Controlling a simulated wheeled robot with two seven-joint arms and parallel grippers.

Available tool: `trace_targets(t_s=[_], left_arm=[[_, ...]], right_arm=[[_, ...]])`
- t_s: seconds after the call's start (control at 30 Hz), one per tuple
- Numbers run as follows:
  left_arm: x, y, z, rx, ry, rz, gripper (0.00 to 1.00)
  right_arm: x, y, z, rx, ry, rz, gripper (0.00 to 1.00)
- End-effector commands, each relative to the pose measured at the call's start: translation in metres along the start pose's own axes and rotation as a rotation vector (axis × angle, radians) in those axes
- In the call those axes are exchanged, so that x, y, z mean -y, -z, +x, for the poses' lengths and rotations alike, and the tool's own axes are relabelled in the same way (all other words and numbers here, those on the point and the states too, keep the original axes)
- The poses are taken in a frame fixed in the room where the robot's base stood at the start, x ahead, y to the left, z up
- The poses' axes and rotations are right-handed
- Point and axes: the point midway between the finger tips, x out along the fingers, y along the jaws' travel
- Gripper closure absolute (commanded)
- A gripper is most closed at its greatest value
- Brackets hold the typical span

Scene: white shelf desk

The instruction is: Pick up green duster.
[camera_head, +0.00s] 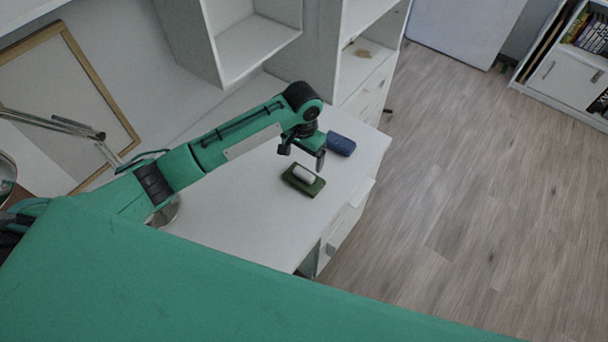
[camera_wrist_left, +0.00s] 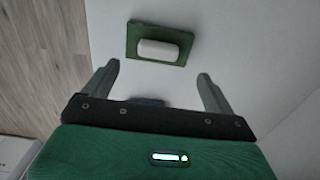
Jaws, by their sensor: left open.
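The green duster (camera_head: 292,184) lies on the white desk (camera_head: 248,213), a green base with a white grip on top. In the left wrist view the green duster (camera_wrist_left: 134,42) is beyond the fingertips, between their lines and a little left of centre. My left gripper (camera_head: 303,160) hangs over the desk just behind the duster and apart from it. In the left wrist view my left gripper (camera_wrist_left: 158,72) has its two fingers wide apart with nothing between the tips. My right gripper is in neither view.
A blue block-like object (camera_head: 341,144) lies on the desk right of my left gripper, close to it. White shelves (camera_head: 258,45) stand behind the desk. A lamp (camera_head: 75,127) and a wood-framed board (camera_head: 70,85) are at the left. The desk's right edge drops to the wooden floor (camera_head: 455,190).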

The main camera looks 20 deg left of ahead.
Motion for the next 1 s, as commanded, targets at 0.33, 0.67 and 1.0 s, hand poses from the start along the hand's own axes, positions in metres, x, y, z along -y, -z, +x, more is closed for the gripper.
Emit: trace_targets(t_s=[0.33, 0.67, 1.0], left_arm=[[-0.001, 0.0, 0.032, 0.002, 0.0, 0.0, 0.11], [-0.003, 0.001, 0.073, 0.0, 0.0, 0.0, 0.11], [-0.003, 0.001, 0.075, -0.001, 0.0, 0.001, 0.32]], right_arm=[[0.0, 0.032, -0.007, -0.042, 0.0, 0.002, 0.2], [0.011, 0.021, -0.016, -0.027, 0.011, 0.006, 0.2], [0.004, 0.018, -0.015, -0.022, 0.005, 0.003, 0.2]])
